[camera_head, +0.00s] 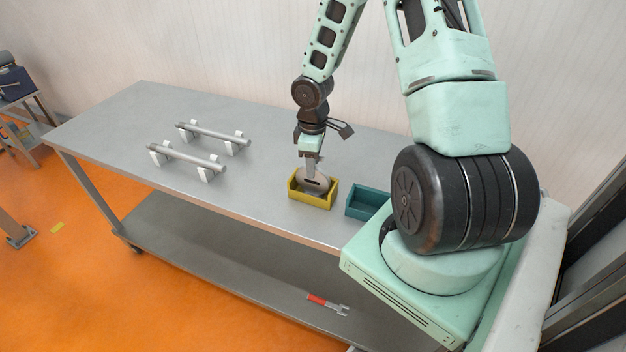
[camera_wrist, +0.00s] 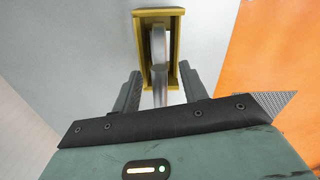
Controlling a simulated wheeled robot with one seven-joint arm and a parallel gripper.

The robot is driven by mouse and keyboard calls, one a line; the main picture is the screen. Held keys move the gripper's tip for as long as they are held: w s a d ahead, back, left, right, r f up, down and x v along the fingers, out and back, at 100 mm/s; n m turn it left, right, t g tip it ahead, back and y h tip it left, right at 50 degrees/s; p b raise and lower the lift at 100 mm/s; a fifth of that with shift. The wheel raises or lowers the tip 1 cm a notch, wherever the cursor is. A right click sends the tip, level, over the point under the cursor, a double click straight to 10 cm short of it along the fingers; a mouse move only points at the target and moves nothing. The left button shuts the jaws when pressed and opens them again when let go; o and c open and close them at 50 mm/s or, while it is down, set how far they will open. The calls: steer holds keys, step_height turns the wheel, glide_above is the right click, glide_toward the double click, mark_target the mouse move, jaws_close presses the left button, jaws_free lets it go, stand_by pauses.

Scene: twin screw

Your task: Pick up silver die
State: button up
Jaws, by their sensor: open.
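The silver die (camera_head: 311,183) is a round metal piece with a handle, standing in a yellow bin (camera_head: 315,203) on the table. In the wrist view the die (camera_wrist: 158,50) shows edge-on inside the yellow bin (camera_wrist: 139,45), with its handle pointing toward my gripper. My gripper (camera_head: 311,158) is above the bin. In the wrist view my gripper (camera_wrist: 160,92) is open, with one finger on each side of the handle and a gap to both. Whether the handle touches a finger's far side is hidden.
A teal bin (camera_head: 367,205) stands right of the yellow bin, partly behind my arm's base. Two metal rods on white supports (camera_head: 200,155) lie on the grey table (camera_head: 110,125) to the left. A red-handled tool (camera_head: 327,304) lies on the lower shelf.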

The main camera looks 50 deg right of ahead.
jaws_close()
steer(key=shift+r, duration=0.1)
